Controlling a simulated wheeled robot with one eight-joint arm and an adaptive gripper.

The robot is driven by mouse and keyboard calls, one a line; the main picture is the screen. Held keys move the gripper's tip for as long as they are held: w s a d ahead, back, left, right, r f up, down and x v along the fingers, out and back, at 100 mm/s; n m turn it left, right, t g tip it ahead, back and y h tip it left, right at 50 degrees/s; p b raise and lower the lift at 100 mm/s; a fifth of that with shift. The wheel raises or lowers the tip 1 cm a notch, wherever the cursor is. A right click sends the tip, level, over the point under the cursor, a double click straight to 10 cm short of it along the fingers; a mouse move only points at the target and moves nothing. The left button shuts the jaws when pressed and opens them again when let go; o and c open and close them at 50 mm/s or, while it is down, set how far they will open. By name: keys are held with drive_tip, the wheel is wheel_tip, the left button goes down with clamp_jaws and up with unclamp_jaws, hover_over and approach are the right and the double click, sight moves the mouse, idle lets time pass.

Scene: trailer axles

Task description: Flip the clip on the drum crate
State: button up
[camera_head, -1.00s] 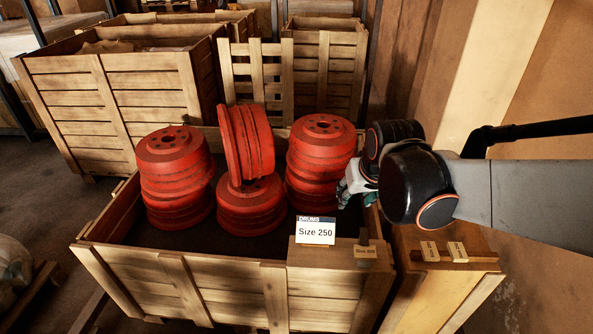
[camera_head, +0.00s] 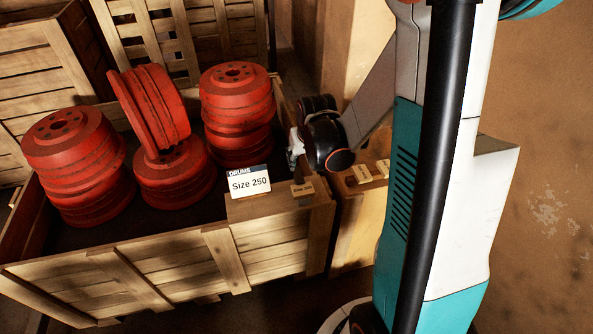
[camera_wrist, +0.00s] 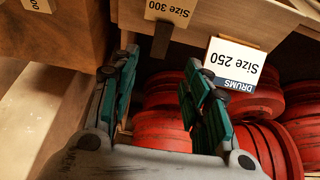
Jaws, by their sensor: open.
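The drum crate (camera_head: 130,263) is an open wooden box holding stacked red brake drums (camera_head: 238,95). On its near right corner sits a small wooden clip (camera_head: 303,188). In the wrist view the clip (camera_wrist: 172,11) shows upside down, with "Size 300" on its tag and a dark part (camera_wrist: 162,40) below. A white "DRUMS Size 250" card (camera_head: 249,183) stands left of the clip in the head view. My gripper (camera_wrist: 158,68) is open and empty, its fingers pointing toward the clip, apart from it. In the head view my gripper (camera_head: 295,146) is partly hidden by my wrist.
A second wooden box (camera_head: 355,225) with more small tags (camera_head: 363,174) stands right of the crate. Slatted crates (camera_head: 40,90) stand behind. The drums rise close beside my gripper. A bare wall (camera_head: 540,200) is at the right.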

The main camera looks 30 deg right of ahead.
sight(298, 173)
drive_tip(key=b+x, duration=0.3)
drive_tip(key=x, duration=0.7)
drive_tip(key=shift+f+b, duration=0.1)
drive_tip(key=shift+b, duration=0.3)
clamp_jaws()
